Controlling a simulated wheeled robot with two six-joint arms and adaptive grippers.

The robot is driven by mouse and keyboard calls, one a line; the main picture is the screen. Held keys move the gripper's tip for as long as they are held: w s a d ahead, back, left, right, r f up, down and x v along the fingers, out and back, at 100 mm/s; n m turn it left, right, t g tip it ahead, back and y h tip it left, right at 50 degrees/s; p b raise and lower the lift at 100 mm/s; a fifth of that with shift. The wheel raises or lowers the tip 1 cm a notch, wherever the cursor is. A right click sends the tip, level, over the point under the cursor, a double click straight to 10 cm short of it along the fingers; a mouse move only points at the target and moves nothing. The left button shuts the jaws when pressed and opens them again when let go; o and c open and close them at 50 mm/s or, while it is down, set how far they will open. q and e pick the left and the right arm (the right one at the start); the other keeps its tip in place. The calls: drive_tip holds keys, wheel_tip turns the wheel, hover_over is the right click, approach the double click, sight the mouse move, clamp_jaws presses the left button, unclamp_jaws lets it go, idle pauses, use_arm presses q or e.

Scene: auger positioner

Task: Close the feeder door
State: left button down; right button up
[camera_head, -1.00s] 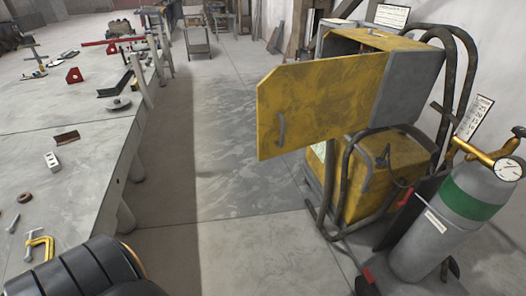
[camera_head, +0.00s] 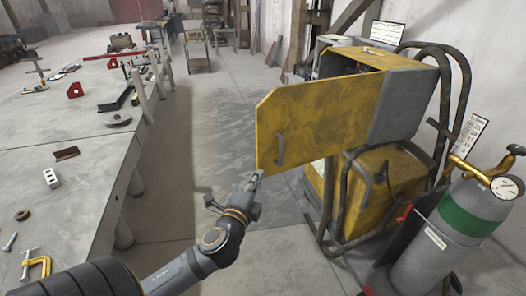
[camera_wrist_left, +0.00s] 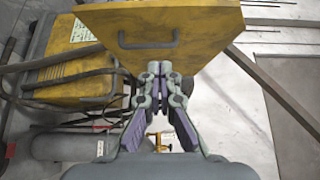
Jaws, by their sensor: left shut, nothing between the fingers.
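The yellow feeder door (camera_head: 318,118) stands wide open, swung out to the left from the feeder box (camera_head: 404,100). A grey handle (camera_head: 281,150) is on its face near the free edge. My left gripper (camera_head: 257,176) is shut and empty, close to the lower free corner of the door. In the left wrist view the door (camera_wrist_left: 190,22) fills the top with its handle (camera_wrist_left: 148,42), and the shut fingertips (camera_wrist_left: 153,68) appear just below the handle. I cannot tell whether they touch the door. My right gripper is not in view.
Below the feeder is a yellow welding unit (camera_head: 372,185) with dark tube rails and hoses. A grey gas cylinder (camera_head: 470,225) with a green band and gauge stands at right. A long metal table (camera_head: 75,190) with tools runs along the left. Open floor (camera_head: 180,190) lies between.

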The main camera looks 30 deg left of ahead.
use_arm(q)
drive_tip(key=p, duration=0.3)
approach(267, 144)
drive_tip(key=w+d, duration=0.2)
drive_tip(key=w, duration=0.1)
drive_tip(key=w+a, duration=0.2)
drive_tip(key=shift+w+a, duration=0.15)
drive_tip(key=shift+a, duration=0.2)
drive_tip(key=shift+w+a, duration=0.15)
drive_tip(key=shift+a, duration=0.3)
